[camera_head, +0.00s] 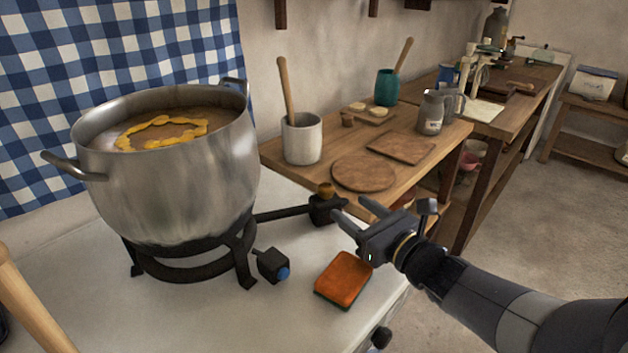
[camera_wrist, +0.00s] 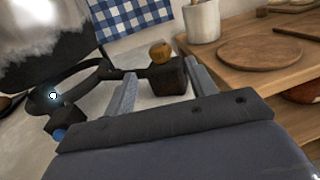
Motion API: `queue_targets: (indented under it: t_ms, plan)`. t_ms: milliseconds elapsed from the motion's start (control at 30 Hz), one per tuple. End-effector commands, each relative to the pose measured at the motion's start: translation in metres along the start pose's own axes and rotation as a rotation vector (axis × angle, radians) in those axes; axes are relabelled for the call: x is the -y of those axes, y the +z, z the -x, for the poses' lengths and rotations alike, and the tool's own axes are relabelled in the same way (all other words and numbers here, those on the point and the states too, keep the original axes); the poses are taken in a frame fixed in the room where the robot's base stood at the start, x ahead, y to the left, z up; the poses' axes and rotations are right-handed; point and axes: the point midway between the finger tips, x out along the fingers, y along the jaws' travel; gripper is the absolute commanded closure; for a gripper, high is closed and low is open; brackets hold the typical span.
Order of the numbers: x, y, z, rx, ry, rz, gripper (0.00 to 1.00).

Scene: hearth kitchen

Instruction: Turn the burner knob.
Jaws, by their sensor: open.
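A black valve block (camera_head: 322,210) with a round brass-coloured knob (camera_head: 326,189) on top sits at the end of a dark pipe from the burner (camera_head: 190,265). A second small black block with a blue knob (camera_head: 283,273) is at the burner's front right. My gripper (camera_head: 350,207) is open and empty, just right of the valve block. In the wrist view, the brass-coloured knob (camera_wrist: 160,52) appears beyond and between the two fingertips, apart from them. The blue knob (camera_wrist: 60,134) shows at the lower left there, outside the fingers.
A large steel pot (camera_head: 180,170) of brown liquid stands on the burner. An orange sponge (camera_head: 343,279) lies on the white counter (camera_head: 210,315), below my gripper. A wooden table (camera_head: 335,200) behind holds a crock (camera_head: 302,140), a round board (camera_head: 363,173) and a jug (camera_head: 432,112).

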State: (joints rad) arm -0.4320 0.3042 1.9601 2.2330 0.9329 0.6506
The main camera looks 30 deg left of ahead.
Motion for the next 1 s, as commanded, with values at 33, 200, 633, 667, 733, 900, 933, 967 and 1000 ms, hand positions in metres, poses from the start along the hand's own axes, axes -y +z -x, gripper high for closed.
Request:
queue_targets:
  t_ms: [33, 200, 633, 667, 733, 900, 933, 967, 1000]
  plan:
    - [-0.001, -0.001, -0.009, 0.001, 0.003, -0.001, 0.47]
    - [-0.001, -0.001, -0.042, 0.000, 0.004, -0.002, 0.47]
    - [-0.001, 0.000, -0.095, 0.001, 0.001, -0.001, 0.47]
    - [-0.001, 0.000, -0.096, 0.001, 0.001, -0.001, 0.47]
    - [0.000, 0.000, -0.097, 0.001, 0.000, -0.001, 0.47]
    - [0.000, 0.000, -0.096, 0.001, 0.000, -0.001, 0.47]
    - [0.000, 0.000, -0.096, 0.001, 0.000, -0.001, 0.47]
    - [0.000, 0.000, -0.096, 0.001, 0.000, -0.001, 0.50]
    - [0.000, 0.000, -0.096, 0.001, 0.000, -0.001, 0.53]
